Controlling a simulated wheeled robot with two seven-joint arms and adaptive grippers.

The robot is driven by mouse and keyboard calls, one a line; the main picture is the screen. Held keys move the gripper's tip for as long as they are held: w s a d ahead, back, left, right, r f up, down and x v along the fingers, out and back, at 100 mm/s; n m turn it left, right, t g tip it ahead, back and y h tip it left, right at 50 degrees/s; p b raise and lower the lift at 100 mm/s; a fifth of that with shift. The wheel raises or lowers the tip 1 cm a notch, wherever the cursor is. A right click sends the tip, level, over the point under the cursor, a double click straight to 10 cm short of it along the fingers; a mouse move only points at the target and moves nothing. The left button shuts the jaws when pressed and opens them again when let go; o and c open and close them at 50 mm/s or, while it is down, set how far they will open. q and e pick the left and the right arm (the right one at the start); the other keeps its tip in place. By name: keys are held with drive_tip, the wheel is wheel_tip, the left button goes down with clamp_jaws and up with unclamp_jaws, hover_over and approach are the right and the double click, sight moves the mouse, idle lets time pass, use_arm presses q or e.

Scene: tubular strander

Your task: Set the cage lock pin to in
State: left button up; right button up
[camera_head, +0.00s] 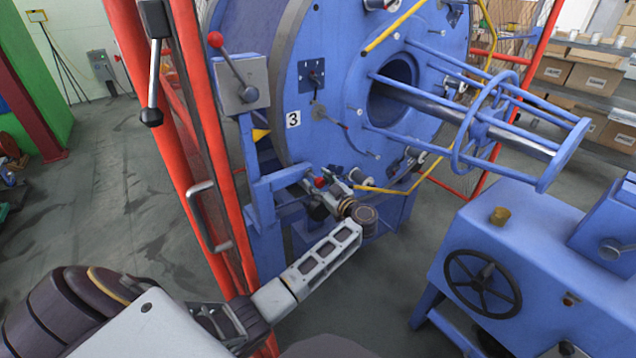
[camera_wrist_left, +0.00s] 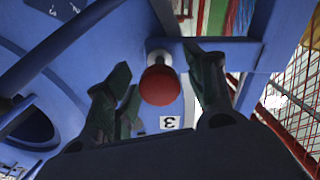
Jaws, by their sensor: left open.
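The cage lock pin shows as a red round knob (camera_head: 320,182) on the blue frame at the foot of the large blue cage disc (camera_head: 340,140). In the left wrist view the red knob (camera_wrist_left: 160,86) sits between the two fingers, on a light-coloured stem. My left gripper (camera_head: 315,188) is open around the knob, and neither finger clearly touches it. In the left wrist view my left gripper (camera_wrist_left: 165,95) has one dark finger on each side of the knob. How far in the pin sits cannot be told. My right gripper is not in view.
A lever with a red ball (camera_head: 215,40) stands on a grey box above the frame. An open red mesh gate (camera_head: 200,180) rises close left of my arm. A blue machine base with a black handwheel (camera_head: 482,283) stands at right.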

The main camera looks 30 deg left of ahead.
use_arm(q)
clamp_jaws()
idle(0.4)
